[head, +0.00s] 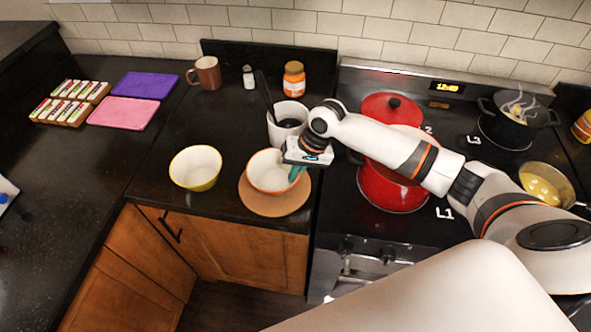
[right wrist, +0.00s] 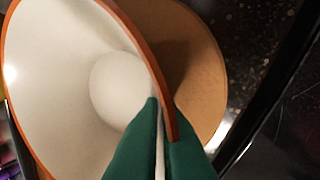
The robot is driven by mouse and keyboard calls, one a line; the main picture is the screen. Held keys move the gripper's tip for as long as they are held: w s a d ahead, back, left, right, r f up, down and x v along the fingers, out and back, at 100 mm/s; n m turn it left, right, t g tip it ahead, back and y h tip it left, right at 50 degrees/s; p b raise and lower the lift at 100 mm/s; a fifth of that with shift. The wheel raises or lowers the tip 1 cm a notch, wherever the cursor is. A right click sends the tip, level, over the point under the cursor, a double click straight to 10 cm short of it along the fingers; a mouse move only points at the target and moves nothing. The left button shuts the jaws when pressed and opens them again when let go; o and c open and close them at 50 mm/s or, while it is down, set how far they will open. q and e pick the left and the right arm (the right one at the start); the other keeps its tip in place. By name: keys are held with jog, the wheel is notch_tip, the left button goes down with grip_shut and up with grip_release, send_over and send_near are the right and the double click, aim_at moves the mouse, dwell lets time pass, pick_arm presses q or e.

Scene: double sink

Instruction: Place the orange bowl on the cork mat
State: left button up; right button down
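The orange bowl (head: 268,170), white inside with an orange rim, is over the round cork mat (head: 272,206) on the dark counter. My right gripper (head: 296,172) is shut on the bowl's right rim. In the right wrist view the green fingers (right wrist: 160,145) pinch the orange rim, with the bowl's white inside (right wrist: 75,85) on the left and the mat (right wrist: 195,60) behind. The bowl looks slightly tilted. I cannot tell whether its base touches the mat. My left gripper is not in view.
A yellow bowl (head: 195,168) stands left of the mat. A white canister (head: 287,122) with a dark utensil stands close behind. A red pot (head: 392,180) is on the stove to the right. A brown mug (head: 207,73), shaker (head: 248,77) and orange jar (head: 294,80) stand behind.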

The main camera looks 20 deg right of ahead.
jog(key=shift+w+a, duration=0.15)
jog(key=c, duration=2)
grip_release()
jog(key=shift+f, duration=0.1)
jog(key=o, duration=0.4)
jog(key=shift+c, duration=0.2)
jog(key=shift+d+r, duration=0.2)
jog(key=shift+r, duration=0.3)
jog(key=b+v, duration=0.1)
jog(key=v, duration=1)
jog(key=shift+b, duration=0.35)
jog(key=shift+r, duration=0.15)
